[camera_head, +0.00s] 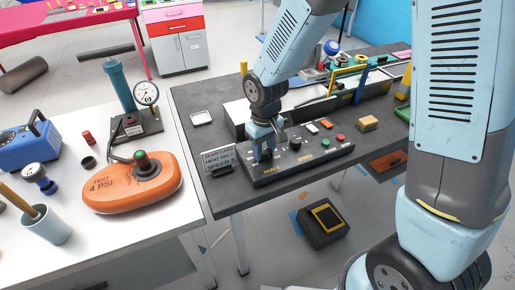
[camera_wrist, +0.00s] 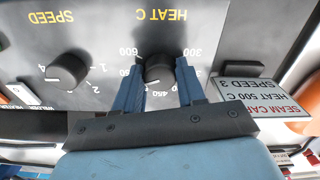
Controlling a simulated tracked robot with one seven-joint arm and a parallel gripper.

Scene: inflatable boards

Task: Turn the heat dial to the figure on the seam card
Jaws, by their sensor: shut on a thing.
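The heat dial (camera_wrist: 158,69) is a dark round knob on the black control panel (camera_head: 318,152), below the upside-down yellow "HEAT C" lettering in the wrist view.
The speed dial (camera_wrist: 69,70) sits beside the heat dial. The white table (camera_head: 150,238) at left holds an orange inflatable (camera_head: 125,190) and a gauge (camera_head: 146,94).

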